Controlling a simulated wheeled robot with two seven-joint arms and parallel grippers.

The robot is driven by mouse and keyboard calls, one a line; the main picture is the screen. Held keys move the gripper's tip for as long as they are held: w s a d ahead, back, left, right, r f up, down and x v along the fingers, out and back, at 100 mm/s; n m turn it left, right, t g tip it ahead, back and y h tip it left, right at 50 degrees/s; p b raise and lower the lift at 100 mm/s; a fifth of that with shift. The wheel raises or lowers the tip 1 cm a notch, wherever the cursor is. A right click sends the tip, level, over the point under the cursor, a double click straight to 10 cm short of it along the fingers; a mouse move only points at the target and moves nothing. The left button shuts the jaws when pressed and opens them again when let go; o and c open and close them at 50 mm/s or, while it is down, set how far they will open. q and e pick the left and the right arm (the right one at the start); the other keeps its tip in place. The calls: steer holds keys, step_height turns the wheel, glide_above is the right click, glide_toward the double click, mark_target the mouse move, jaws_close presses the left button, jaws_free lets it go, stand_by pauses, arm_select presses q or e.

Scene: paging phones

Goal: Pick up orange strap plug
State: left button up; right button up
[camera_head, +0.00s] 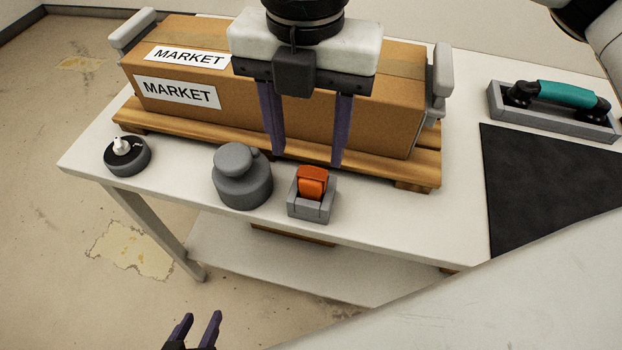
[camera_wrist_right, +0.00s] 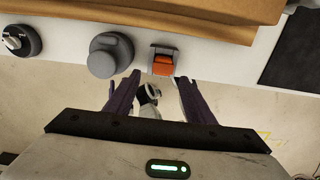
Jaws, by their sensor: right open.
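The orange strap plug (camera_head: 311,184) sits in a small grey holder (camera_head: 311,210) near the table's front edge. It also shows in the right wrist view (camera_wrist_right: 163,68), near the fingertips. My right gripper (camera_head: 307,160) is open and empty, its purple fingers pointing down. In the head view its tips appear just behind the plug, against the cardboard box; its height above the table is hard to tell. The right wrist view shows its fingers (camera_wrist_right: 156,79) apart. My left gripper (camera_head: 197,328) is low at the bottom of the head view, its fingers apart and empty.
A grey round-lidded knob (camera_head: 242,188) stands left of the holder, and a black round dial (camera_head: 127,158) further left. A cardboard box (camera_head: 200,110) on a wooden pallet (camera_head: 425,175) is behind. A black mat (camera_head: 545,190) and teal-handled tool (camera_head: 566,93) lie right.

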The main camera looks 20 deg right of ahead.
mark_target(313, 174)
steer(key=f, duration=0.7)
steer(key=shift+d, duration=0.35)
steer(key=c, duration=1.2)
